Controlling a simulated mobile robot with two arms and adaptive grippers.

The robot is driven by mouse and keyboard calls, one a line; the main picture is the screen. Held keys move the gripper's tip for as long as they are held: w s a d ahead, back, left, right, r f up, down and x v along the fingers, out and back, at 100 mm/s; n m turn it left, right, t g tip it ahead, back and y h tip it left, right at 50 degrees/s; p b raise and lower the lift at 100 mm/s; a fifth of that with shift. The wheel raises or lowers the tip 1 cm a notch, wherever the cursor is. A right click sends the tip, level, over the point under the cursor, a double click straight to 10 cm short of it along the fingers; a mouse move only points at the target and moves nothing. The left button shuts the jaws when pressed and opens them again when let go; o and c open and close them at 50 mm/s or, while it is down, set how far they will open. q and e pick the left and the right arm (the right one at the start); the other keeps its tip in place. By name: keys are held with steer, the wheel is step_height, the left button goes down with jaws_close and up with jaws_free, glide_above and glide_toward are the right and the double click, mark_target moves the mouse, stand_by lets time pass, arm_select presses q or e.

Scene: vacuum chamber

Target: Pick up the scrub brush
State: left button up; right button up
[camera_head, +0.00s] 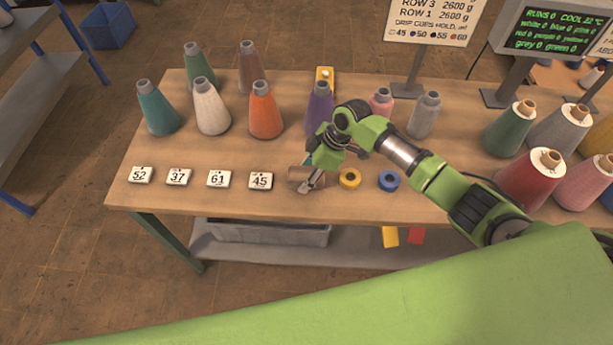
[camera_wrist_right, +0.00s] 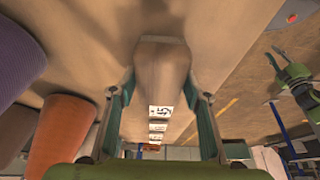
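A brown block that I take for the scrub brush (camera_head: 300,174) lies on the wooden table, just right of the 45 label. My right gripper (camera_head: 311,180) is over it and partly hides it. In the right wrist view, the brush (camera_wrist_right: 162,68) is between the two finger tips of the right gripper (camera_wrist_right: 161,80), which stand wide apart, close to its sides. Whether they press on it is unclear. Bristles cannot be made out.
Number labels, including 45 (camera_head: 261,181), run left of the brush. A yellow tape roll (camera_head: 349,178) and a blue roll (camera_head: 389,180) are to its right. Thread cones, including orange (camera_head: 265,112) and purple (camera_head: 319,105), stand behind. The front table edge is close.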

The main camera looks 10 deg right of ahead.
mark_target(302, 173)
steer(key=c, duration=0.6)
steer(key=shift+r, duration=0.1)
steer(key=shift+c, duration=0.2)
steer(key=shift+r, duration=0.2)
steer(key=shift+w+r, duration=0.1)
steer(key=shift+r, duration=0.1)
step_height(302, 173, up, 3)
steer(key=shift+f+b, duration=0.15)
steer(key=shift+b, duration=0.8)
steer(key=s+a+r+b, duration=0.2)
steer(key=s+a+r, duration=0.1)
steer(key=s+r, duration=0.7)
steer(key=s, duration=0.4)
